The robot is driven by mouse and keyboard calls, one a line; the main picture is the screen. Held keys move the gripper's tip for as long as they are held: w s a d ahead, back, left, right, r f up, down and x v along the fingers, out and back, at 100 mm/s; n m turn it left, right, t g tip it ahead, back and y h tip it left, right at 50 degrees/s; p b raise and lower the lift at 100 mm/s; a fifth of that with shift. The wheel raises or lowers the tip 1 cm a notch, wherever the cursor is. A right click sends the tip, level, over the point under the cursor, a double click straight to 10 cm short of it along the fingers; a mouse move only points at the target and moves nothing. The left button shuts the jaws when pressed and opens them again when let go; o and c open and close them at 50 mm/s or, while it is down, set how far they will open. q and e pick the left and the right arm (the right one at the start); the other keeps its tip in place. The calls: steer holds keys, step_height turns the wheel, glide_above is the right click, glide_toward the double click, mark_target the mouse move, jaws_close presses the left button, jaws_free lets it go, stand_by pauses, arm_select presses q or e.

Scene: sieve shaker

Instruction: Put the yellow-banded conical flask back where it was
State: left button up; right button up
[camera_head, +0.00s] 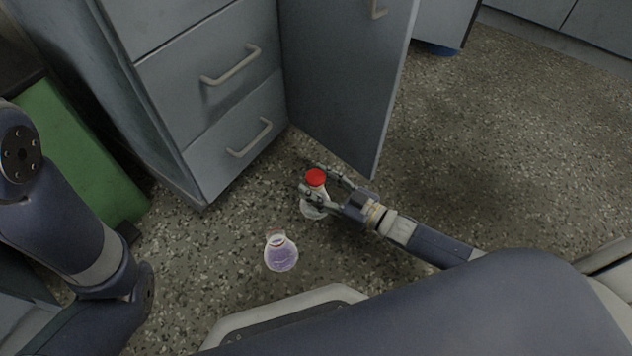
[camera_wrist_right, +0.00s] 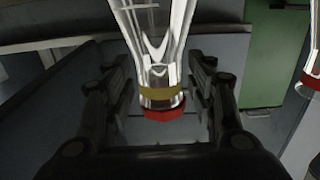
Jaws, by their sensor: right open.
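The yellow-banded conical flask (camera_head: 313,209) is clear glass with a red cap and appears to stand upright on the floor in the head view. In the right wrist view its yellow band (camera_wrist_right: 160,93) shows on the neck beside the red cap. My right gripper (camera_head: 306,178) is open, with its fingers on both sides of the flask's neck. In the right wrist view a gap shows between the neck and each finger of the gripper (camera_wrist_right: 161,78). My left arm shows at the left of the head view, but its gripper is out of view.
A second conical flask (camera_head: 281,254) with purplish contents stands nearby on the speckled floor (camera_head: 480,150). A grey drawer cabinet (camera_head: 190,95) and an open grey door (camera_head: 345,80) stand behind. A green panel (camera_head: 75,150) is at left. Floor to the right is clear.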

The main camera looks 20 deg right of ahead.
steer(key=p+v, duration=0.4)
steer(key=v, duration=0.7)
steer(key=shift+s+d+p, duration=0.15)
steer(key=shift+d+p, duration=0.05)
steer(key=shift+p, duration=0.15)
